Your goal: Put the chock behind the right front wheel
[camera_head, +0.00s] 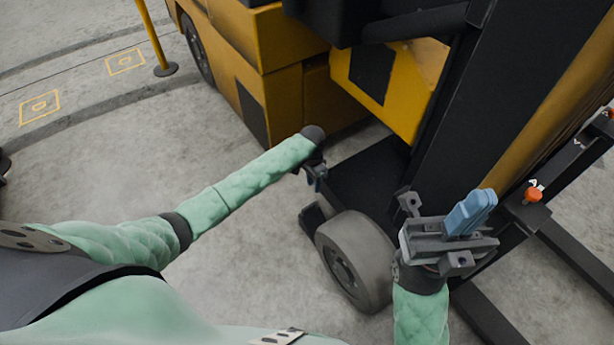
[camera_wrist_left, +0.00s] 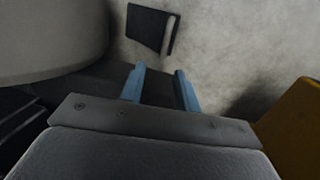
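The wheel (camera_head: 355,260) is grey and stands on the floor beside the dark base of the yellow truck. It also fills the upper left of the left wrist view (camera_wrist_left: 50,40). A dark block that looks like the chock (camera_head: 311,219) lies on the floor at the wheel's left side. In the left wrist view the block (camera_wrist_left: 150,28) shows a pale edge and lies beyond my fingertips, near the wheel. My left gripper (camera_wrist_left: 160,85) is open and empty; in the head view (camera_head: 318,180) its fingers are mostly hidden. My right gripper (camera_head: 471,210) is shut and empty, above and right of the wheel.
The yellow truck body (camera_head: 285,85) and black mast (camera_head: 455,110) stand behind the wheel. A red-orange knob (camera_head: 533,194) sits on a dark bar at the right. A yellow post (camera_head: 155,38) stands at the back left.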

